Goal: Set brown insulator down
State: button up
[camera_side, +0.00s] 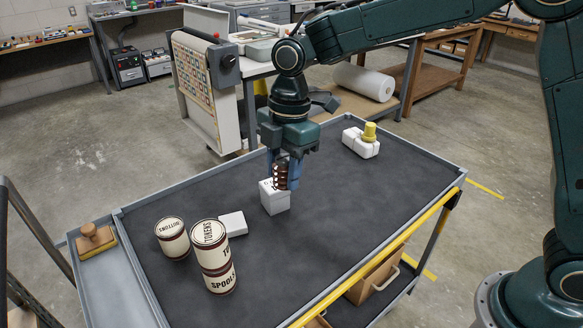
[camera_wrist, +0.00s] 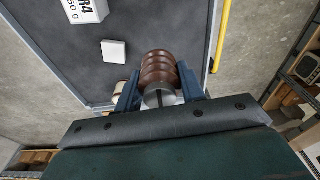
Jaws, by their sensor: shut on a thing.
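The brown insulator (camera_side: 281,174) is a ribbed, glossy brown piece with a pale metal end. My gripper (camera_side: 283,168) is shut on it and holds it over the dark cart top (camera_side: 330,220). In the wrist view the insulator (camera_wrist: 160,70) sits between the two blue fingers of my gripper (camera_wrist: 158,98). In the side view it overlaps a white box (camera_side: 274,200) with printing on it. Whether the insulator touches that box cannot be told. The insulator's far end is hidden in the wrist view.
A low white block (camera_side: 233,224) lies left of the box. A TOKENS can (camera_side: 208,240) stands on a SPOOLS can (camera_side: 220,278), beside a BUTTONS can (camera_side: 172,238). White blocks with a yellow piece (camera_side: 369,131) stand at back right. The cart's right half is largely clear.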

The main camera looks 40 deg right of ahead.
jog(key=w+d+m, duration=0.2)
jog(key=d, duration=0.4)
jog(key=w+d+m, duration=0.2)
jog(key=w+d, duration=0.1)
jog(key=d, duration=0.4)
jog(key=m+t+h, duration=0.1)
jog(key=m, duration=1.2)
send_over(423, 171)
jog(key=f, duration=1.5)
jog(key=shift+s+a+f, duration=0.15)
jog(key=shift+s+f, duration=0.1)
jog(key=shift+f, duration=0.1)
jog(key=shift+f, duration=2)
jog(key=shift+f, duration=0.1)
